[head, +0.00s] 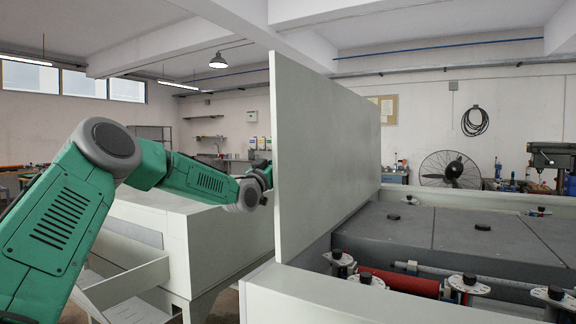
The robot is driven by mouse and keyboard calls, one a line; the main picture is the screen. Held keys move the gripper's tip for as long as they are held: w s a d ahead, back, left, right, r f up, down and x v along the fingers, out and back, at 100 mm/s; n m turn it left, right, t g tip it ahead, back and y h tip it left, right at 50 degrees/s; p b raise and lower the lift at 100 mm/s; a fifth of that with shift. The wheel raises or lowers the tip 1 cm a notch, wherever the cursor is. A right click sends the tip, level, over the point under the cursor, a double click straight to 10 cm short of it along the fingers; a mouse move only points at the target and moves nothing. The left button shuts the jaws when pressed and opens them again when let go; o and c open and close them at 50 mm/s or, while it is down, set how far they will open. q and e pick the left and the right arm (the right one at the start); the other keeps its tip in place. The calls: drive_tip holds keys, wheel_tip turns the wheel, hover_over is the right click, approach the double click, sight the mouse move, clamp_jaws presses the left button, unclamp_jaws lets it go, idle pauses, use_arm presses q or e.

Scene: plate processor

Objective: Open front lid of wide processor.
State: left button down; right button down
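The wide processor (460,230) fills the right side of the head view, its inside uncovered with grey plates, a red roller and black knobs. A large white lid panel (325,150) stands upright along its left side. My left arm reaches in from the left. Its dark end, where the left gripper (265,170) is, meets the left edge of the panel in the picture. The fingers are mostly hidden there, so I cannot tell whether they touch the panel or whether they are open. My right gripper is out of view.
A white machine housing (200,235) with an open tray (120,285) stands below my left arm. A fan (450,168) and a drill press (553,160) are at the back right. Open air lies above the uncovered processor.

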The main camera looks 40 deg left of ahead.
use_arm(q)
drive_tip(key=shift+r, duration=0.4)
drive_tip(key=c, duration=1.9)
unclamp_jaws()
drive_tip(key=shift+s+d, duration=0.1)
drive_tip(key=shift+d, duration=0.05)
drive_tip(key=shift+f, duration=0.1)
